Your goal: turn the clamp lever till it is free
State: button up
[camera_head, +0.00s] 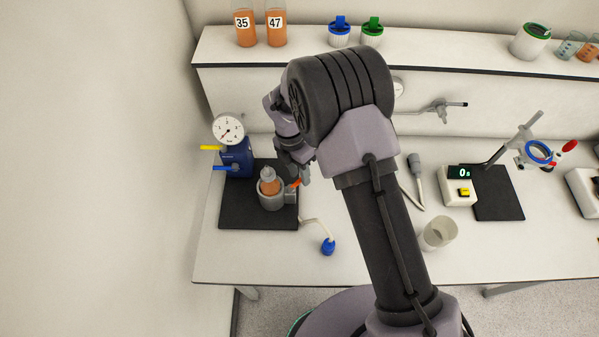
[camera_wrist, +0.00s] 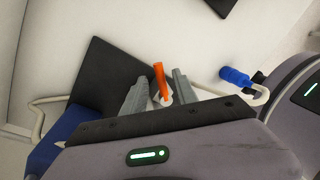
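The orange clamp lever (camera_head: 294,183) sticks out from the right of the grey clamp (camera_head: 272,202), which stands around a small vessel of orange juice (camera_head: 269,186) on a dark mat. In the wrist view the lever (camera_wrist: 160,80) stands between the two grey fingers of my gripper (camera_wrist: 157,90). The fingers are apart, with a gap on each side of the lever. In the head view my gripper (camera_head: 302,172) is beside the clamp, partly hidden by my arm. The wrist view hides most of the clamp body.
A blue pump unit (camera_head: 237,160) with a pressure gauge (camera_head: 228,129) stands behind the clamp. A tube with a blue bulb (camera_head: 328,246) lies to the front right. Juice bottles (camera_head: 245,28) stand on the shelf above. The table front is mostly clear.

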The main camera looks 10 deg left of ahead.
notch_tip(320, 180, up, 17)
jog(key=w+a+p, duration=0.1)
jog(key=a+p, duration=0.1)
jog(key=a, duration=0.1)
jog(key=shift+w, duration=0.35)
